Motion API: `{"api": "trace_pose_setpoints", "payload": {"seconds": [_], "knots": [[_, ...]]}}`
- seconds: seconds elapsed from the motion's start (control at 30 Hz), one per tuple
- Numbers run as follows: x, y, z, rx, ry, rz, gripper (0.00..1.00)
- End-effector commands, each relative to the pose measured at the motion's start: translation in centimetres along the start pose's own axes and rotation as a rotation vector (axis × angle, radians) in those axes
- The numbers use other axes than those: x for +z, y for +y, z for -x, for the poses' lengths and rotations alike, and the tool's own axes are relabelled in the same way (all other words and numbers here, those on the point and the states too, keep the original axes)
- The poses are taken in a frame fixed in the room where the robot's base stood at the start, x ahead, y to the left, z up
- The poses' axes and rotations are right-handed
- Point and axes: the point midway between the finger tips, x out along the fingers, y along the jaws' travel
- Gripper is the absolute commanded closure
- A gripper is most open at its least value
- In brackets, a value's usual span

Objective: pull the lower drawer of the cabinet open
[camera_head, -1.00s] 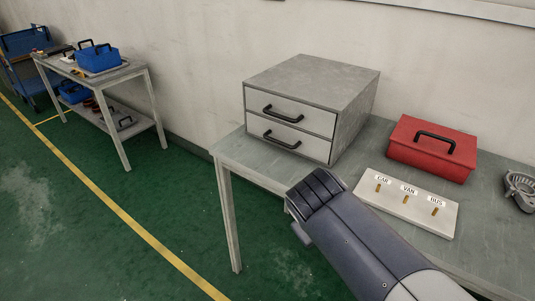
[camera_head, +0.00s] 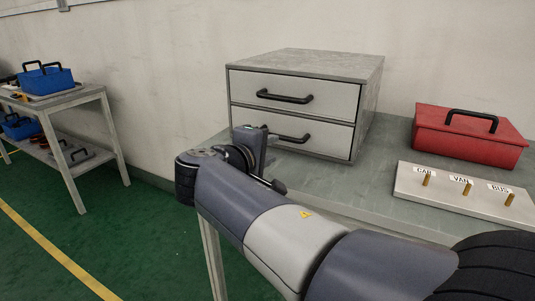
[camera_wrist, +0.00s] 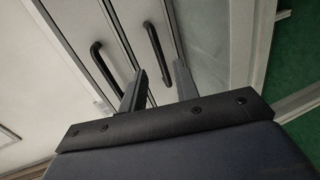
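The grey cabinet (camera_head: 305,65) stands on the table with two white-fronted drawers, both shut. The lower drawer (camera_head: 335,138) has a black bar handle (camera_head: 293,138), partly covered at its left by my wrist in the head view. The upper drawer (camera_head: 335,95) has a matching handle (camera_head: 285,97). In the wrist view my gripper (camera_wrist: 160,68) is open, its two fingers pointing at the drawer fronts. The lower handle (camera_wrist: 154,40) lies between the fingers in the picture; contact cannot be told. The upper handle (camera_wrist: 100,65) is to the left, outside the fingers.
A red toolbox (camera_head: 465,140) and a board with CAR, VAN and BUS pegs (camera_head: 440,195) are on the table (camera_head: 375,180) to the right of the cabinet. A second table (camera_head: 85,100) with blue totes stands at the far left. Green floor (camera_head: 120,235) is open between.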

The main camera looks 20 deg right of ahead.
Motion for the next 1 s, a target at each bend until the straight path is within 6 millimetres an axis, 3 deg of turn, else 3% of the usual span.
{"api": "trace_pose_setpoints", "payload": {"seconds": [0.27,0.8,1.0], "knots": [[-0.5,0.0,-1.0,0.041,-0.002,0.011,0.7],[-0.5,0.3,-9.4,0.038,-0.004,0.011,0.7],[-0.5,0.4,-10.9,0.039,-0.002,0.012,0.7]]}}
